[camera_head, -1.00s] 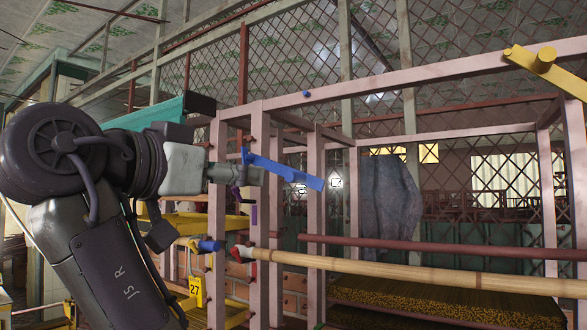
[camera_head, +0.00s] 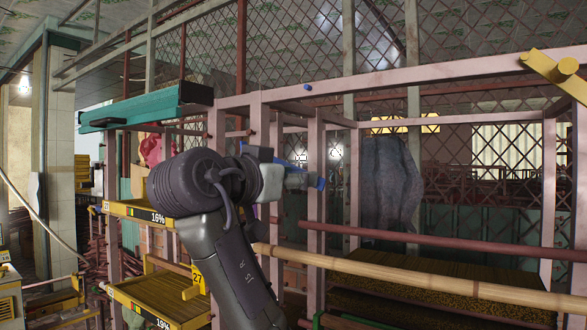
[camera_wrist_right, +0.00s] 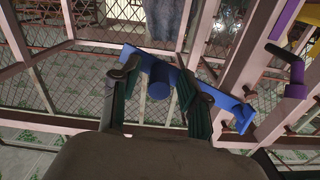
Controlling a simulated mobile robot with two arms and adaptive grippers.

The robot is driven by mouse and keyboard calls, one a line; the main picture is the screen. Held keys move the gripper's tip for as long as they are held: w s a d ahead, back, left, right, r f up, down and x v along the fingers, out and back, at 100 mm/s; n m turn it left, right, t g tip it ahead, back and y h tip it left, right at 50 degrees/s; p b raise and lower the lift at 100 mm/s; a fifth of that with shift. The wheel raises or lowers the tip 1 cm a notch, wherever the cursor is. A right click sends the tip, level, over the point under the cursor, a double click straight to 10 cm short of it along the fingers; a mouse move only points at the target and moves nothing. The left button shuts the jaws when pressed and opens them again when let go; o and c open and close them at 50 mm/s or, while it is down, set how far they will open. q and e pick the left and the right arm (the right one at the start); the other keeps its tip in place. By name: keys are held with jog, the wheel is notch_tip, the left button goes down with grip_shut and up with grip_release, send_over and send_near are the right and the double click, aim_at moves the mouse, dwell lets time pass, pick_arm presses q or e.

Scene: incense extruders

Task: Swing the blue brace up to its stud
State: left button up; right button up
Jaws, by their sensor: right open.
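The blue brace (camera_head: 321,183) is mostly hidden behind my right arm in the head view; only a piece shows beyond the gripper. In the right wrist view the brace (camera_wrist_right: 223,104) runs slanted, upper left to lower right, with a short blue round knob (camera_wrist_right: 158,82) standing out from it. My right gripper (camera_head: 307,181) is open, its fingers either side of the knob in the wrist view (camera_wrist_right: 158,90). Contact cannot be told. A small blue stud (camera_head: 308,87) sits on the pink top beam, above the gripper. My left gripper is out of view.
Pink posts and beams of the rack (camera_head: 316,215) stand close around the gripper. A bamboo pole (camera_head: 400,275) and a dark red rail (camera_head: 420,246) cross at the right. A yellow brace (camera_head: 545,66) is at upper right. A purple handle (camera_wrist_right: 289,72) shows in the wrist view.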

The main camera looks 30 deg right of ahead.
grip_shut()
dwell(0.5)
